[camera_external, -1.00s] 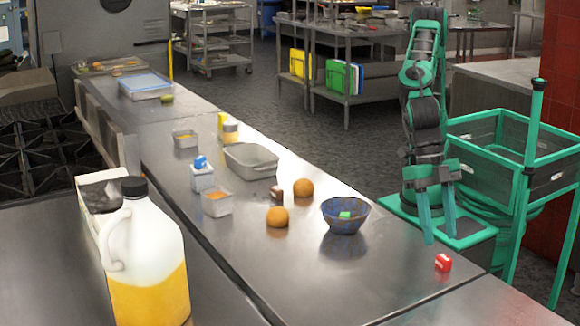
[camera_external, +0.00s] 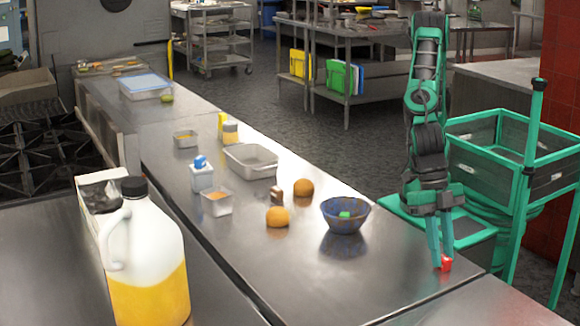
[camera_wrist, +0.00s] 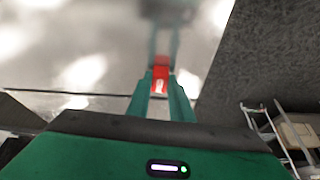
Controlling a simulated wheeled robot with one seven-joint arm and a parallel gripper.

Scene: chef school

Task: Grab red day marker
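The red day marker (camera_external: 446,264) is a small red block with white marking, low at the right edge of the steel counter. It also shows in the wrist view (camera_wrist: 160,75), between my two fingertips. My gripper (camera_external: 441,263) points straight down at it, with one finger on each side. In the wrist view my gripper (camera_wrist: 161,82) shows no clear gap between the fingers and the marker, so it looks shut on it. The fingers hide part of the marker in the external view. The marker appears to be still at counter level.
A blue patterned bowl (camera_external: 345,216) with something green inside stands left of my gripper. Two orange-brown round items (camera_external: 277,217), metal pans (camera_external: 250,161) and a juice jug (camera_external: 146,262) are farther left. A green-framed cart (camera_external: 510,150) stands to the right. The counter around the marker is clear.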

